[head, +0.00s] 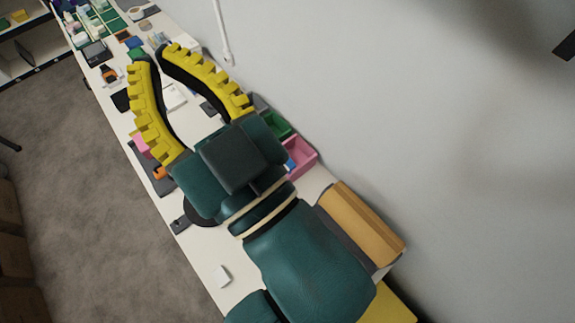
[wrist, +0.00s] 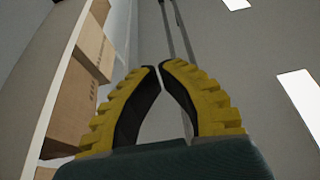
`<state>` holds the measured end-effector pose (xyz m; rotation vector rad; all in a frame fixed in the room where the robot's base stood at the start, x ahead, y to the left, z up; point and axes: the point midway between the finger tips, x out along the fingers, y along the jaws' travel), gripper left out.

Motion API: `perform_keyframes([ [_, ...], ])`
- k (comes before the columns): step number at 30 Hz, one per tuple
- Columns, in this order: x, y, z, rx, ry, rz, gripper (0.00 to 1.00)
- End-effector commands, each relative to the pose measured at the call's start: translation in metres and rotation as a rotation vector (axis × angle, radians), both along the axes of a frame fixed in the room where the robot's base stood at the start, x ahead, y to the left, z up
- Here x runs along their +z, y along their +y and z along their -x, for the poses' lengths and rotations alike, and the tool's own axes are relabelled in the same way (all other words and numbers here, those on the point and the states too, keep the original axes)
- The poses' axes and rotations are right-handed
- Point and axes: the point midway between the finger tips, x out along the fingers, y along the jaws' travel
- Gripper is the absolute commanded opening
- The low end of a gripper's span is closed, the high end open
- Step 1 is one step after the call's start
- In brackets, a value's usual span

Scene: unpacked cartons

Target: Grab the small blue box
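My gripper (head: 157,55) has two curved yellow fingers with black inner faces, reaching over the white table toward the upper left of the head view. In the wrist view my gripper (wrist: 159,68) has its fingertips almost touching, with an empty gap between the fingers lower down. I cannot tell for certain which thing is the small blue box. A small blue item (head: 134,41) lies on the table beyond the fingertips in the head view. Another blue thing (head: 291,163) shows in the pink bin beside my gripper's base. Neither is in the wrist view.
The white table (head: 205,250) runs along a grey wall and holds many small objects. A pink bin (head: 304,158) and green bin (head: 277,124) stand by the wall. A brown carton (head: 362,222) lies near the closer end. Cartons (wrist: 70,110) on shelving show in the wrist view.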

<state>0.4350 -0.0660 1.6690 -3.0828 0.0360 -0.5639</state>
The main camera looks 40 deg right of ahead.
Motion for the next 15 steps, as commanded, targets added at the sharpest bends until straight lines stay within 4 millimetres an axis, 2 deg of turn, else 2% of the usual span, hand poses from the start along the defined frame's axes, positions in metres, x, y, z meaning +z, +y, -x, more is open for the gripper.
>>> perform_keyframes([
  [14, 0.0, 0.0001, 0.0001, 0.0, 0.0, 0.001, 0.0],
  [15, 0.0, 0.0001, 0.0001, 0.0, 0.0, 0.001, 0.11],
])
